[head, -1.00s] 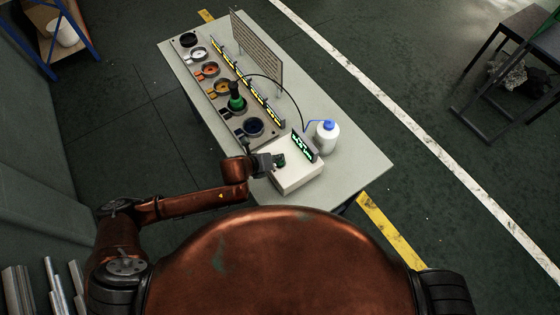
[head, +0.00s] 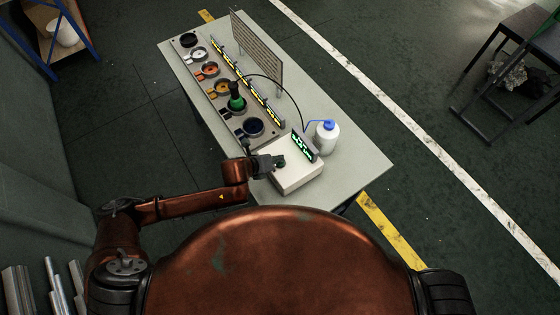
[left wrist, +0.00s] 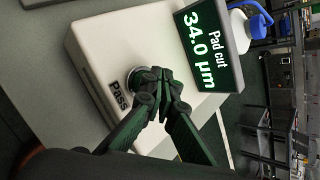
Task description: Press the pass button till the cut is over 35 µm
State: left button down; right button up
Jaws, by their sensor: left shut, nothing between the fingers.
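The white pass box (head: 296,180) sits on the near end of the table, and it fills much of the left wrist view (left wrist: 105,40). Its label reads "Pass" (left wrist: 119,95). The round pass button (left wrist: 140,78) is partly hidden behind my fingers. The display (left wrist: 212,45) reads "Pad cut 34.0 µm"; it also shows in the head view (head: 303,147). My left gripper (head: 279,162) is shut and empty, its fingertips (left wrist: 160,76) at the button. I cannot tell whether they touch it. My right gripper is not in view.
A white bottle with a blue cap (head: 327,136) stands right of the display. The table's right part is clear.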

pick_arm(q)
jog(key=shift+f, duration=0.55)
dwell(0.8)
jog(key=shift+r, duration=0.1)
jog(key=shift+r+p, duration=0.85)
jog(key=shift+p, duration=0.1)
notch_tip(320, 180, up, 5)
jog(key=p, duration=0.5)
jog(key=shift+r, duration=0.1)
dwell(0.4)
